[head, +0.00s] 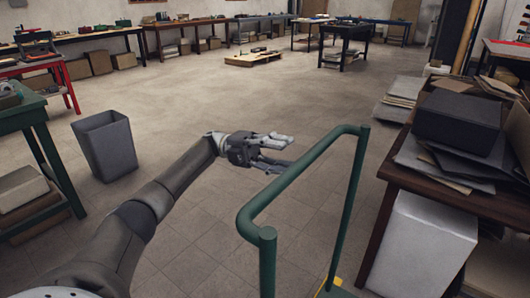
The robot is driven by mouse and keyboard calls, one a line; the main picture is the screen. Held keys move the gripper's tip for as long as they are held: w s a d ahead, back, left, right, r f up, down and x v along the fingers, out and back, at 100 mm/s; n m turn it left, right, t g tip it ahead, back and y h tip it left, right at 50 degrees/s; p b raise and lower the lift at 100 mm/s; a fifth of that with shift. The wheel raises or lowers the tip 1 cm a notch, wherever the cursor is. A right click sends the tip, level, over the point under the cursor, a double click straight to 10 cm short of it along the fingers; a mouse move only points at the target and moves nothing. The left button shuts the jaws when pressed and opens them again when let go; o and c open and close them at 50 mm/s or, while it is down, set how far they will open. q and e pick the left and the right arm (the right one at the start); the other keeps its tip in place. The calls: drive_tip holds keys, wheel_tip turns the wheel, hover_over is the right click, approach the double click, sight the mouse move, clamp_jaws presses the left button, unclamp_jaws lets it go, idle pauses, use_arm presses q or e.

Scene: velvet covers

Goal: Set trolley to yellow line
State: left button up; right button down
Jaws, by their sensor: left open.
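The trolley's green tubular handle (300,171) stands upright in the lower middle of the head view. A small part of its deck with a yellow corner (337,281) shows at the bottom edge; the rest is cut off. My left gripper (286,152) is open and empty, just left of and behind the handle's top bar, fingers pointing right. It looks close to the bar, but I cannot tell whether it touches. No yellow line shows on the floor. My right gripper is not in view.
A grey bin (106,146) stands at left beside a green table (22,112). At right, a brown table (450,195) carries cardboard and a dark box (457,120), with a white box (421,245) below. A pallet (253,58) lies far back. The middle floor is clear.

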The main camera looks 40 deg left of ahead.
use_arm(q)
drive_tip(key=shift+a+f, duration=0.25)
drive_tip(key=shift+a, duration=1)
drive_tip(key=shift+a+f, duration=0.25)
drive_tip(key=shift+a, duration=0.95)
